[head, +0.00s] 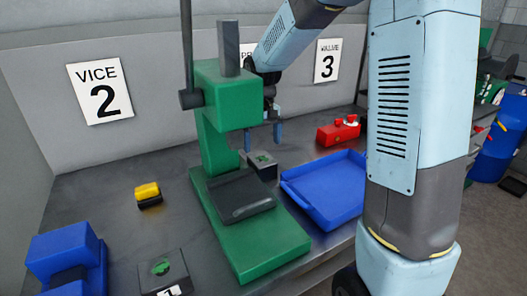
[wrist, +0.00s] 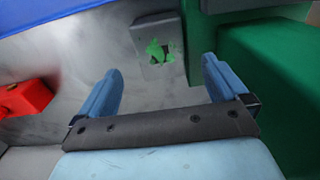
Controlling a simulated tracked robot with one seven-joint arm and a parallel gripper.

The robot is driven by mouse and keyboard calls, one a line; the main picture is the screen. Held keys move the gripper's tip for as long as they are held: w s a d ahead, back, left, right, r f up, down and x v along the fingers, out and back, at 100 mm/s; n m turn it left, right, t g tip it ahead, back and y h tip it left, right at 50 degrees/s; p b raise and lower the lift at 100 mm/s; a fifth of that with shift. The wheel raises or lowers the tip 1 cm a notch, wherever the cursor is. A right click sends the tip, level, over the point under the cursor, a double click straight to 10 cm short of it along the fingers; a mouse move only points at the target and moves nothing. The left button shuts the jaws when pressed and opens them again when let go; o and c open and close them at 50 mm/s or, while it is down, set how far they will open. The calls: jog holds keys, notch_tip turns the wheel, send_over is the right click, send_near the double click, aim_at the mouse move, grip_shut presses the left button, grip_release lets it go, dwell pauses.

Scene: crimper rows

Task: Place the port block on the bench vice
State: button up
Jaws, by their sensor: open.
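A small grey block with a green patch on top, which looks like the port block (head: 262,165), sits on the bench between the green press and the blue tray. In the wrist view the block (wrist: 143,35) lies ahead of my fingers, between their lines. My gripper (head: 263,138) is open and empty above the block, apart from it. Both fingers of my gripper (wrist: 162,70) show in the wrist view. The blue bench vice (head: 62,250) stands at the front left, below the VICE 2 sign and partly cut off by the picture edge.
The green press (head: 270,240) stands close beside the block, with a tall frame. The blue tray (head: 335,190) lies to the right. A red part (head: 338,133) is behind it. A yellow-and-black piece (head: 148,195) and another grey green-marked block (head: 162,272) lie left of the press.

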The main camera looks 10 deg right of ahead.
notch_tip(320, 180, up, 6)
jog(key=s+d+r+m+t, duration=0.1)
jog(key=s+d+r, duration=0.25)
jog(key=s, duration=0.35)
jog(key=s+d+r+m+t, duration=0.1)
jog(key=s+d+r+t, duration=0.1)
jog(key=s+r, duration=0.35)
jog(key=s+d+m+t, duration=0.1)
jog(key=s+d, duration=0.1)
jog(key=s, duration=0.5)
jog(key=s+d+m+t, duration=0.1)
jog(key=s+d+t, duration=0.15)
jog(key=s, duration=0.45)
jog(key=n+g, duration=0.4)
jog(key=g, duration=0.3)
send_over(262, 159)
jog(key=shift+t, duration=0.25)
notch_tip(262, 159, down, 15)
jog(key=shift+s+d+f, duration=0.1)
jog(key=shift+f, duration=0.1)
jog(key=shift+w+f, duration=0.15)
jog(key=shift+f, duration=1.15)
jog(key=shift+w+f, duration=0.15)
jog(key=shift+f, duration=1.1)
